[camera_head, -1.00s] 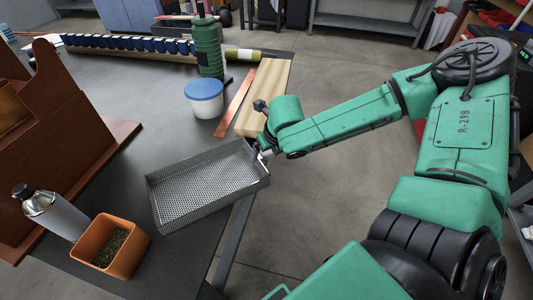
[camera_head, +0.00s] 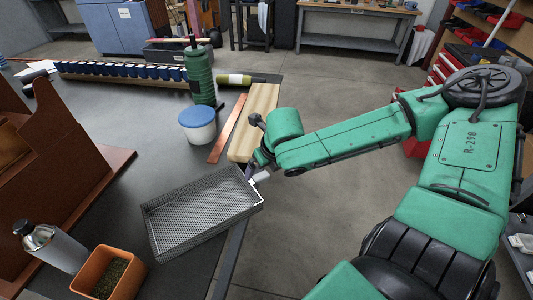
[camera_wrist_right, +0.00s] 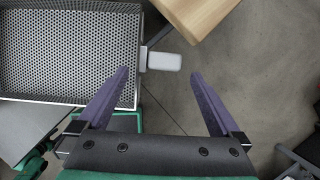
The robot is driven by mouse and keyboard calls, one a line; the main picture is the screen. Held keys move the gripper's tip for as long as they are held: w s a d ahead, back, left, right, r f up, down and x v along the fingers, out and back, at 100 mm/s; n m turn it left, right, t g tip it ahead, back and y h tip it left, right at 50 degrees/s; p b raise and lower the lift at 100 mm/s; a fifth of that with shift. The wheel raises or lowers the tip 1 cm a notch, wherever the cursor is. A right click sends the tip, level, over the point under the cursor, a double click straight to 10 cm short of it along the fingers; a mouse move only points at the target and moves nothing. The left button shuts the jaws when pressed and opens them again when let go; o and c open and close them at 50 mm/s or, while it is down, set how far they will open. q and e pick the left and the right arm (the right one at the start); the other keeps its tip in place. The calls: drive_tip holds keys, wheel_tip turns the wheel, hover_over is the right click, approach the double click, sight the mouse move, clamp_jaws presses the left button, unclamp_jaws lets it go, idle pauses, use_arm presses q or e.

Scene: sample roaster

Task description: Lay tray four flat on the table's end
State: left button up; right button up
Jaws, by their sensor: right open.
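A perforated metal tray (camera_head: 200,215) with raised walls lies at the near right end of the dark table (camera_head: 165,168), its right side at or past the table's edge. I cannot tell whether its whole base touches the top. A pale handle tab (camera_wrist_right: 163,61) sticks out from the tray's side. My right gripper (camera_wrist_right: 160,74) is open; its two purple fingers stand apart, with the tab just ahead of their tips and between them. In the head view the right gripper (camera_head: 254,171) is at the tray's right corner, partly hidden by its arm. My left gripper is not in view.
A wooden board (camera_head: 254,122), a copper strip (camera_head: 227,129), a blue-lidded tub (camera_head: 197,125) and a green bottle (camera_head: 201,76) stand behind the tray. An orange pot (camera_head: 108,272) and a metal flask (camera_head: 50,245) are at the near left. Open floor lies right of the table.

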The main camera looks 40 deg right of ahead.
use_arm(q)
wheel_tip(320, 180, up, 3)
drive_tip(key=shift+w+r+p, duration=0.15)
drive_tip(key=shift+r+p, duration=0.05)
drive_tip(key=shift+p, duration=0.85)
use_arm(e)
drive_tip(key=v, duration=0.5)
